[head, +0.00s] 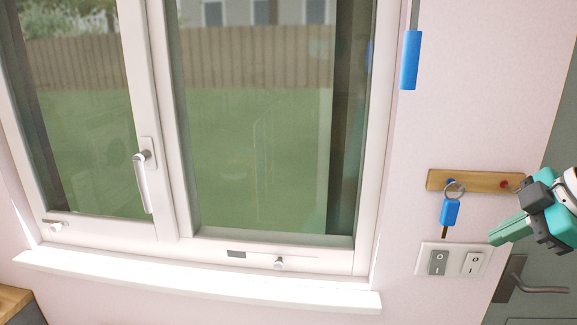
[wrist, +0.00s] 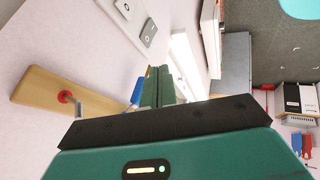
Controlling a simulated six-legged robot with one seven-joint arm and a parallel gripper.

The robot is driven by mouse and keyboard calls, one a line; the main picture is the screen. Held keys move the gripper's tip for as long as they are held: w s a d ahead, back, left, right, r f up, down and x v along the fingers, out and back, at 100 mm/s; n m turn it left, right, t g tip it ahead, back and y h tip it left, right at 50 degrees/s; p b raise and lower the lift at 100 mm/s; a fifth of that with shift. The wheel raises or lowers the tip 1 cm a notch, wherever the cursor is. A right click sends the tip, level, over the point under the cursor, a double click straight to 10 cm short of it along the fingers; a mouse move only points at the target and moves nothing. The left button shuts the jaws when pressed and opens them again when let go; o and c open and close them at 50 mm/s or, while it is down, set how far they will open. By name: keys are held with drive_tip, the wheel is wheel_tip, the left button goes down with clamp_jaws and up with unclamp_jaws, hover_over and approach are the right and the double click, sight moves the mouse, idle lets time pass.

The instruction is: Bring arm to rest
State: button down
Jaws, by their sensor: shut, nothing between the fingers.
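My gripper (head: 494,238) is at the right of the head view, close to the pink wall. Its green fingers are together with nothing between them, and point down and left. In the wrist view the shut fingers (wrist: 165,78) show at the middle. A blue key tag (head: 450,212) hangs by its ring from the wooden key rack (head: 476,182), to the left of my gripper. The tag also shows partly behind the fingers in the wrist view (wrist: 136,93). A red peg (wrist: 66,97) on the rack is empty.
Two light switches (head: 454,260) sit below the rack. A door handle (head: 535,289) on a grey door is at the lower right. A white window (head: 165,120) with a sill (head: 200,285) fills the left. A blue pull (head: 410,60) hangs beside the window.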

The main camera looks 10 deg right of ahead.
drive_tip(key=s+a+f+m+h, duration=0.1)
drive_tip(key=a+f+m, duration=0.5)
drive_tip(key=a+f, duration=0.3)
drive_tip(key=s+a+f+m+g+h, duration=0.1)
drive_tip(key=a+f+m, duration=0.5)
drive_tip(key=a, duration=1)
wheel_tip(320, 180, down, 3)
drive_tip(key=shift+s+f+m+h, duration=0.1)
drive_tip(key=shift+s+m+h, duration=0.3)
drive_tip(key=shift+h, duration=0.1)
drive_tip(key=shift+a, duration=0.3)
